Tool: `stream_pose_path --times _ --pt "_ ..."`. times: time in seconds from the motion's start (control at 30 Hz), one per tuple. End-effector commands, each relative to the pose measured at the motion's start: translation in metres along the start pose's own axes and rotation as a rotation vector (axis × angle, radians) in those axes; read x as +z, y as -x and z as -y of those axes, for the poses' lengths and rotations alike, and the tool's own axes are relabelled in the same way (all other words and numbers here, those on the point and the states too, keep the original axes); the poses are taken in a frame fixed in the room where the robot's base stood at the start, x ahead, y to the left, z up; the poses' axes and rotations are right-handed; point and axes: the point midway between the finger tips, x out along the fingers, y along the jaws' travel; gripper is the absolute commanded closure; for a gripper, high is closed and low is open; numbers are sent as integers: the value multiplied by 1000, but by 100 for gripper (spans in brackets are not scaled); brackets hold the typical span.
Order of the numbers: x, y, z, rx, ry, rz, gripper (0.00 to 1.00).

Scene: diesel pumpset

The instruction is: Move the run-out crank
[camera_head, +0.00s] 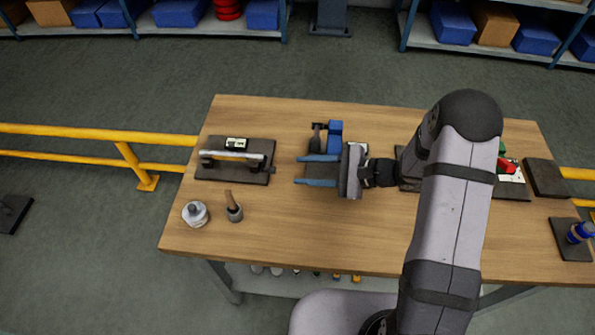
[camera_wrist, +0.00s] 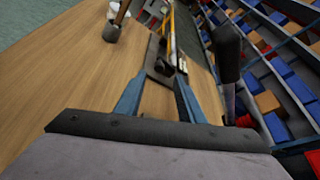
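My gripper (camera_head: 297,170) is open, its two blue fingers pointing left above the table. Nothing shows held between them; the wrist view also shows the open fingers (camera_wrist: 160,86). Left of the fingertips is a dark fixture plate (camera_head: 230,174) bearing a silver shaft (camera_head: 236,155) on supports. A small dark part (camera_head: 272,170) juts from its right end; I cannot tell whether this is the crank. The plate's near end shows beyond the fingertips in the wrist view (camera_wrist: 157,72). A black upright handle (camera_head: 317,138) stands behind the far finger, also in the wrist view (camera_wrist: 228,55).
A blue block (camera_head: 335,130) stands beside the black handle. A grey-white round part (camera_head: 195,213) and a cup with a wooden-handled tool (camera_head: 234,210) sit front left. Dark plates with parts lie at right. The wooden table (camera_head: 290,235) is clear at front centre.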

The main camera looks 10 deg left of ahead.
Motion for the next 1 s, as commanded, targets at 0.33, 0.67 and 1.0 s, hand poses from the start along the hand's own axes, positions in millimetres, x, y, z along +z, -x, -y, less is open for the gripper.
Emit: stream_pose_path --times 0.33,0.67,1.0 --pt "0 3 0 1 0 0 64" --pt "-10 -36 -39 -33 -41 37 64" --pt "-6 -31 -15 -180 362 5 64"
